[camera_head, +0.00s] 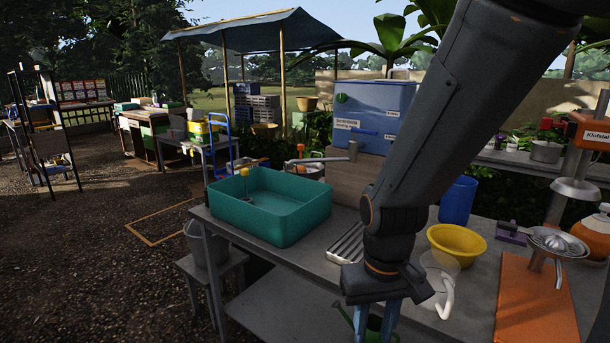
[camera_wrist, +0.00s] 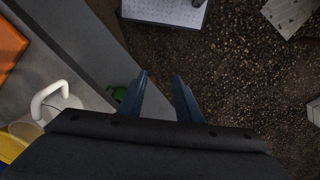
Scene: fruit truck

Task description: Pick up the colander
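A yellow round bowl-shaped vessel (camera_head: 457,244) stands upright on the grey table, right of my arm in the head view. It is the thing most like a colander, but I cannot make out holes in it. Part of it shows at the lower left edge of the wrist view (camera_wrist: 12,146). My gripper (camera_head: 376,322) points down at the table's front edge, to the left of and nearer than the yellow vessel. In the wrist view its two blue fingers (camera_wrist: 160,88) stand apart with nothing between them.
A clear pitcher with a white handle (camera_head: 444,295) stands between my gripper and the yellow vessel. An orange board (camera_head: 535,305) and a metal juicer (camera_head: 556,243) are to the right. A blue container (camera_head: 458,200) stands behind. A teal basin (camera_head: 270,207) is left.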

